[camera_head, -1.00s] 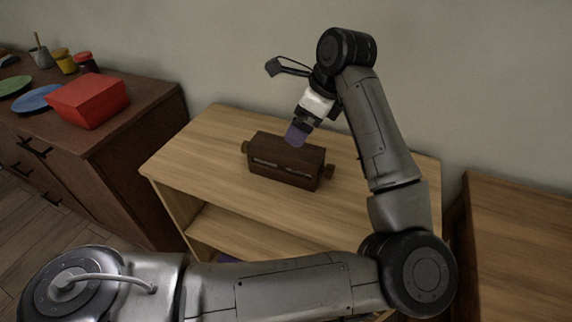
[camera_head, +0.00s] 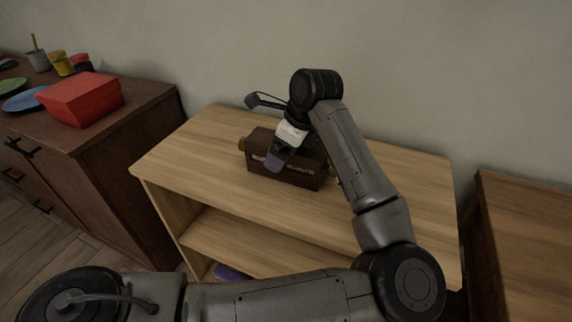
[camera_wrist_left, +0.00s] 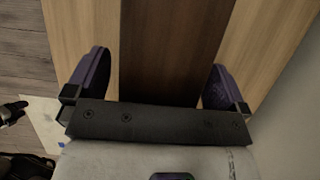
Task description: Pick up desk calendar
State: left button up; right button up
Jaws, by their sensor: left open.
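The desk calendar (camera_head: 303,171) is a dark brown wooden block with side knobs and pale windows on its front. It sits on top of the light wooden shelf unit (camera_head: 215,135). My left gripper (camera_head: 275,163) is over the calendar and hides part of its top and front. In the left wrist view the open gripper (camera_wrist_left: 157,62) has one finger on each side of the dark brown calendar (camera_wrist_left: 170,55), with gaps beside both fingers. How deep the calendar sits between the fingers I cannot tell.
A dark cabinet (camera_head: 130,135) at left carries a red box (camera_head: 82,98), plates and jars. A purple thing (camera_head: 230,272) lies on the unit's lower shelf. Another wooden surface (camera_head: 530,230) is at right. The wall (camera_head: 420,90) is close behind.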

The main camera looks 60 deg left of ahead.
pick_arm(q)
jog(key=shift+f, duration=0.15)
jog(key=c, duration=1.2)
